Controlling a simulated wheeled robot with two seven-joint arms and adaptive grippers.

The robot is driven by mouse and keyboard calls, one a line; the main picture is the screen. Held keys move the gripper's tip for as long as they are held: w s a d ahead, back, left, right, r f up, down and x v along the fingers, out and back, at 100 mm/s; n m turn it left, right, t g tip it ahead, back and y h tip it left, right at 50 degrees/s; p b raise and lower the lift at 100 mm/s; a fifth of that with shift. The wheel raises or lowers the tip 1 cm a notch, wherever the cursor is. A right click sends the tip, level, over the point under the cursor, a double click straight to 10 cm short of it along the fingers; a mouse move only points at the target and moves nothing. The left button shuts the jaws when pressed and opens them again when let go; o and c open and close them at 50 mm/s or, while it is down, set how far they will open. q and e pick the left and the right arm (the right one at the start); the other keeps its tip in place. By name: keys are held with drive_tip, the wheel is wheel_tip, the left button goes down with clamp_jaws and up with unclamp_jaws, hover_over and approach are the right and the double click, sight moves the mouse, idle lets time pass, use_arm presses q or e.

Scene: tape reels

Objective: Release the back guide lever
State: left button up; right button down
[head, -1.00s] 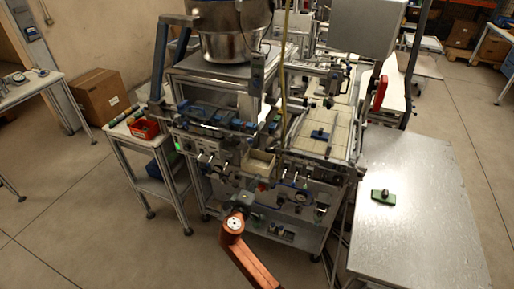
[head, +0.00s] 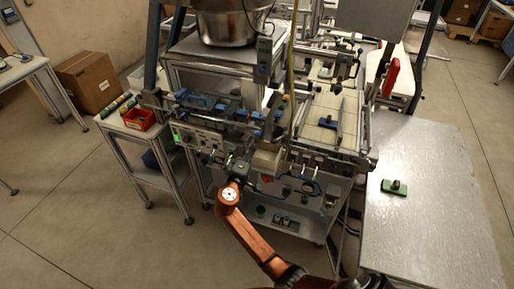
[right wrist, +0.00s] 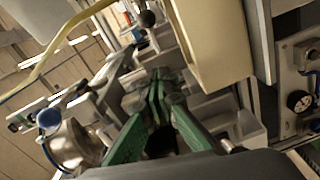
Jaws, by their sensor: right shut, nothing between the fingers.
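The tape reel machine (head: 215,135) stands in the middle of the head view, with rails, blue parts and small levers along its front. I cannot tell for sure which part is the back guide lever. A dark ball knob on a rod (right wrist: 147,18) shows at the top of the right wrist view, beyond my fingertips. My right gripper (head: 238,168) is at the machine's front, left of a cream bin. In the right wrist view its green fingers (right wrist: 156,84) are together and empty, apart from the knob. My left gripper is not in view.
The cream bin (head: 266,160) is close beside my right gripper and also fills the upper right of the wrist view (right wrist: 215,45). A yellow hose (head: 291,70) hangs above it. A side table (head: 425,220) at the right is mostly clear, with a green-based part (head: 394,187).

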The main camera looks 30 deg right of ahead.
drive_tip(key=x, duration=0.5)
drive_tip(key=shift+w+d+r, duration=0.1)
drive_tip(key=shift+w+d, duration=0.1)
drive_tip(key=shift+d, duration=0.05)
drive_tip(key=x, duration=0.3)
drive_tip(key=s, duration=0.2)
drive_tip(key=s+d, duration=0.1)
drive_tip(key=s, duration=0.1)
drive_tip(key=shift+d+f+p, duration=0.1)
drive_tip(key=shift+f+p, duration=0.2)
drive_tip(key=shift+p, duration=0.05)
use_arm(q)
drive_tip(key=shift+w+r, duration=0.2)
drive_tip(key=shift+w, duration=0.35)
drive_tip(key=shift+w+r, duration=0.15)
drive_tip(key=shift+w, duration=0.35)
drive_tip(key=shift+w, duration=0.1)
